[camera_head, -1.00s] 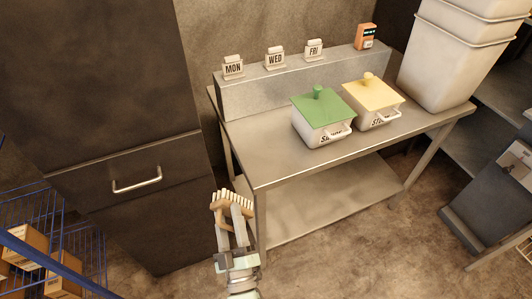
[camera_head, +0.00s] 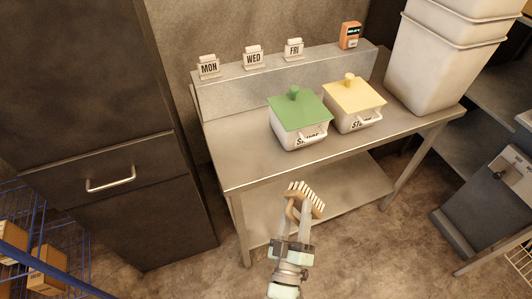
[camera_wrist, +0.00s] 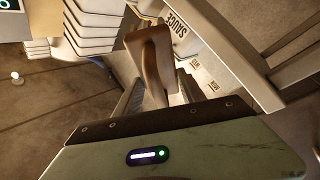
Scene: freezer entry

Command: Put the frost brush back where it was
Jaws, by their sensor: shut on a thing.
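The frost brush (camera_head: 306,199) has a tan wooden body and a row of pale bristles. My gripper (camera_head: 303,224) is shut on it and holds it in the air in front of the steel table's (camera_head: 235,176) front edge. In the wrist view the brush (camera_wrist: 152,62) shows as a brown block with a handle between the fingers (camera_wrist: 160,100). How the fingertips meet the handle is partly hidden.
On the table stand a green-lidded pot (camera_head: 299,120) and a yellow-lidded pot (camera_head: 353,104). A raised ledge (camera_head: 280,84) carries MON (camera_head: 209,68), WED and FRI signs and an orange device (camera_head: 350,36). White bins (camera_head: 430,65) stand right; a dark drawer cabinet (camera_head: 110,200) stands left.

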